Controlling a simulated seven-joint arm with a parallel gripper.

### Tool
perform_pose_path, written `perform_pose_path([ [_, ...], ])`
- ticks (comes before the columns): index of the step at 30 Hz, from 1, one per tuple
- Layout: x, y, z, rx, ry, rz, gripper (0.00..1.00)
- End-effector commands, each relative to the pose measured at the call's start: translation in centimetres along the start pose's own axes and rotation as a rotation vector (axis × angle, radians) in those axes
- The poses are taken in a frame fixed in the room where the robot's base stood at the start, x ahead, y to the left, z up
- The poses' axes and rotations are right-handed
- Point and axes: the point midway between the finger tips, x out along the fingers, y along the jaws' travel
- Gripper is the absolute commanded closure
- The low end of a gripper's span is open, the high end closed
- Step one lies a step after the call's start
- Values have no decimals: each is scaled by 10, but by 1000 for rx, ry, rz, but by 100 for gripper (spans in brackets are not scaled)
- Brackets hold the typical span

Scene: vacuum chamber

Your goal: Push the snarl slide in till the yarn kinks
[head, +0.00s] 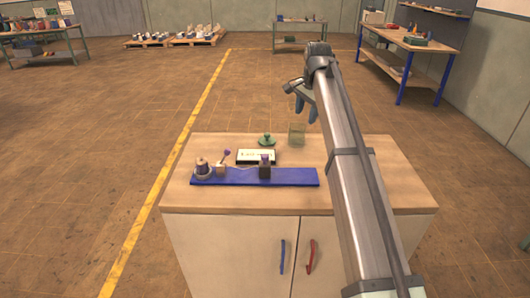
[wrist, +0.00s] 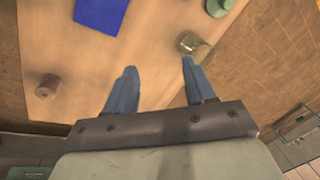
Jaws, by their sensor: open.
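A long blue board (head: 295,177) lies on the cabinet top. At its left stands a spool (head: 202,168), beside a small pale block with a purple-knobbed lever (head: 225,156). A pale strand of yarn seems to run to a dark block with a purple top (head: 265,167) near the middle; which part is the snarl slide I cannot tell. My gripper (head: 304,104) is open and empty above the far side of the cabinet, away from the board. In the wrist view my gripper (wrist: 158,70) shows both blue fingers apart; only a corner of the blue board (wrist: 100,12) is visible.
A black-framed card (head: 257,157), a green knob-like object (head: 267,140) and a clear greenish box (head: 297,132) stand behind the board. A reddish-brown cylinder (wrist: 47,85) stands on the top in the wrist view. My arm hides part of the right side.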

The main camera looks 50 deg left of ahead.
Motion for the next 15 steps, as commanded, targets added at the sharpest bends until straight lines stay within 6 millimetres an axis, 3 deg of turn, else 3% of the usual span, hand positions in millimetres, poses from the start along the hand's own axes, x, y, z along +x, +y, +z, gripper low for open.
perform_pose_path([
  [1, -6, -11, 29, -21, -21, 31, 46],
  [6, -23, -28, 100, -63, -78, 131, 46],
  [10, -33, -33, 133, -80, -100, 182, 46],
  [15, -36, -34, 150, -89, -111, 210, 46],
])
